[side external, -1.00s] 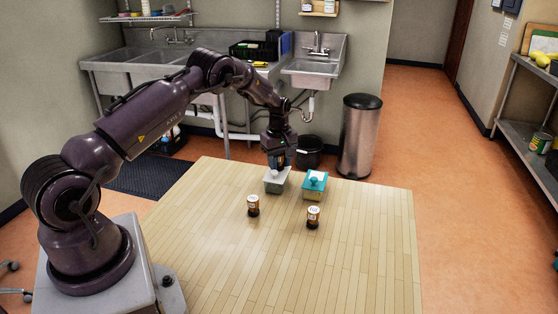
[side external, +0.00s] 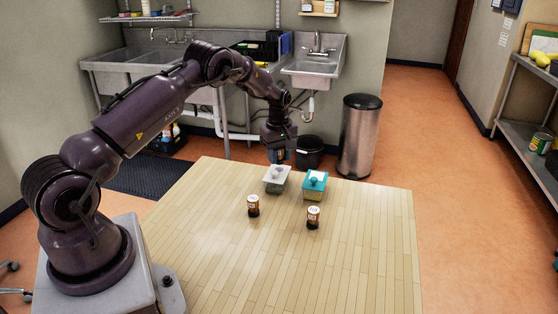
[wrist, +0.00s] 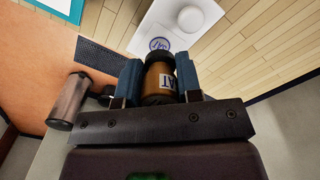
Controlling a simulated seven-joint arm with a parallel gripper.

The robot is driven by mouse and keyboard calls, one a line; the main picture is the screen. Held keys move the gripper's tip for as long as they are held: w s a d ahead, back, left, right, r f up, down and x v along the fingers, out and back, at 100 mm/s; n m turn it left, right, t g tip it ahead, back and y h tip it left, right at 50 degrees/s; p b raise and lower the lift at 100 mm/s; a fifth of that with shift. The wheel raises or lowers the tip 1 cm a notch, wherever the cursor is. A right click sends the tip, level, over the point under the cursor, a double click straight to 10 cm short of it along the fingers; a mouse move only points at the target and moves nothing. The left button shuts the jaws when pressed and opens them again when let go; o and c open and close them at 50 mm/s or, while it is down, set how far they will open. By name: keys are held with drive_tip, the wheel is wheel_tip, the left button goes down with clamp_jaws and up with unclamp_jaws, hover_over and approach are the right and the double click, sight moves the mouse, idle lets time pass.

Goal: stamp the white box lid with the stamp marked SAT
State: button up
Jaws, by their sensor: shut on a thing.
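My gripper (side external: 278,157) hangs above and slightly behind the white-lidded box. In the wrist view its blue fingers are shut on a brown stamp (wrist: 155,82) with black ends; the part of its label I can see reads "AT". The white box lid (side external: 277,172) is on its box, with a knob on top. In the wrist view the white lid (wrist: 172,40) bears a round blue mark (wrist: 159,44) beside the knob. The held stamp is apart from the lid.
A box with a teal lid (side external: 316,178) stands right of the white-lidded one. Two brown stamps with pale labels (side external: 253,206) and (side external: 313,217) stand nearer the front. The front of the wooden table (side external: 300,265) is clear.

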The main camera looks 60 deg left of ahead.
drive_tip(key=shift+r, duration=2.3)
drive_tip(key=shift+a+m, duration=0.1)
drive_tip(key=shift+m, duration=0.3)
drive_tip(key=shift+s+d+f+m, duration=0.2)
drive_tip(key=shift+s+f+m, duration=0.25)
drive_tip(key=shift+m, duration=0.15)
drive_tip(key=shift+s+d+f+m, duration=0.2)
drive_tip(key=shift+s+f+m, duration=0.25)
drive_tip(key=shift+m, duration=0.15)
drive_tip(key=d+m, duration=0.1)
drive_tip(key=s+d+m, duration=0.1)
drive_tip(key=d+m, duration=0.1)
drive_tip(key=d, duration=0.1)
drive_tip(key=shift+s+r, duration=0.25)
drive_tip(key=shift+s, duration=0.05)
drive_tip(key=s+d+r+m, duration=0.2)
drive_tip(key=d+r+m, duration=0.1)
drive_tip(key=d, duration=0.4)
drive_tip(key=s+d+r+m, duration=0.2)
drive_tip(key=d+m, duration=0.3)
drive_tip(key=d, duration=0.3)
drive_tip(key=s+d+r+m, duration=0.3)
drive_tip(key=s+d, duration=0.1)
drive_tip(key=d, duration=0.3)
drive_tip(key=shift+s+d+r+m, duration=0.15)
drive_tip(key=shift+d+r+m, duration=0.15)
drive_tip(key=shift+m, duration=0.1)
